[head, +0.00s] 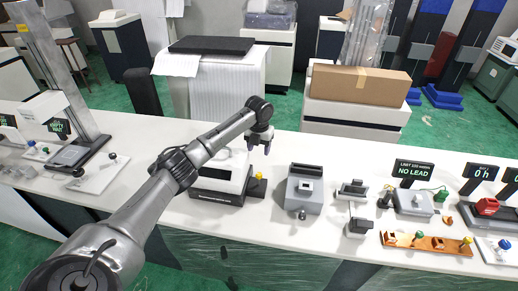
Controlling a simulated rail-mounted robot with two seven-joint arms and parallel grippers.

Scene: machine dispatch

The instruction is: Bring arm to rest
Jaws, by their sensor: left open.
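My left arm reaches in from the lower left and stretches over the white bench (270,225). My left gripper (259,149) hangs above the back part of the bench with its fingers pointing down. Its fingers are apart, and I see nothing between them. It is just right of and behind a white device on a dark base (225,178), and left of a grey block-shaped device (304,188). My right gripper is not in view.
A small yellow knob (259,176) stands below the gripper. A "NO LEAD" sign (414,172) and an orange tray (428,243) are at right. A post-mounted device (66,70) stands at left. A cardboard box (361,84) is behind. The bench front is mostly clear.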

